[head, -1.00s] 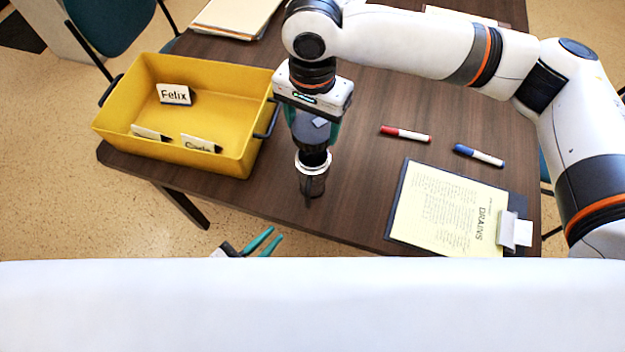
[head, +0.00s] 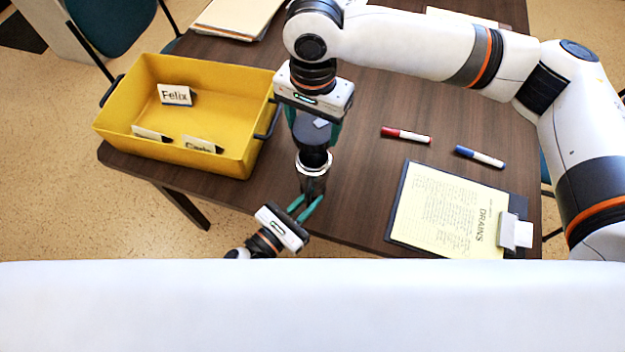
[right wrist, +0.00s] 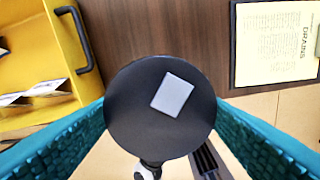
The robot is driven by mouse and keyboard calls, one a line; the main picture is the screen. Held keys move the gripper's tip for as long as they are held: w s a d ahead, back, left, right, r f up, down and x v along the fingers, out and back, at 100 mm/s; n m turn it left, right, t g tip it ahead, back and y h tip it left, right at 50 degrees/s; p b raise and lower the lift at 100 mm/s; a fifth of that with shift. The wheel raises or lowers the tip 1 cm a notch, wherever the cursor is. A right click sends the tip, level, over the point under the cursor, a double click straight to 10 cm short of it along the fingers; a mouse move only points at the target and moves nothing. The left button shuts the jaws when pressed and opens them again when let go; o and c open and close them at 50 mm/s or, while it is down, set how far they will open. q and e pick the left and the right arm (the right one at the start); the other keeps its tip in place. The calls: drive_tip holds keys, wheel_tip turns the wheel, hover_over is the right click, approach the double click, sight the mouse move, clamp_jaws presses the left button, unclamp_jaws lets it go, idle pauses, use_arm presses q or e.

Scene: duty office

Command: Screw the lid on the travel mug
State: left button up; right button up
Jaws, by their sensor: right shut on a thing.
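The travel mug (head: 312,183) stands upright near the table's front edge, with a shiny rim and a dark body. The black lid (head: 309,132) is above its mouth, in line with it; I cannot tell whether threads meet. The lid's round top (right wrist: 150,125) with a pale grey square fills the middle of the right wrist view. My right gripper (head: 316,128) points down, shut on the lid, with a teal finger on each side. My left gripper (head: 311,203) is low at the front of the mug, its teal fingers apart; contact with the mug is unclear.
A yellow bin (head: 236,165) with name cards stands left of the mug. A red marker (head: 406,135), a blue marker (head: 480,156) and a clipboard (head: 398,240) with yellow paper lie to the right. Folders (head: 236,17) lie at the back. Table between mug and clipboard is clear.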

use_arm(q)
clamp_jaws()
use_arm(e)
hover_over(312, 170)
drive_tip(key=w, duration=0.3)
drive_tip(key=shift+s+d+f, duration=0.1)
drive_tip(key=shift+f, duration=2.4)
drive_tip(key=shift+f, duration=0.9)
drive_tip(key=shift+f, duration=0.55)
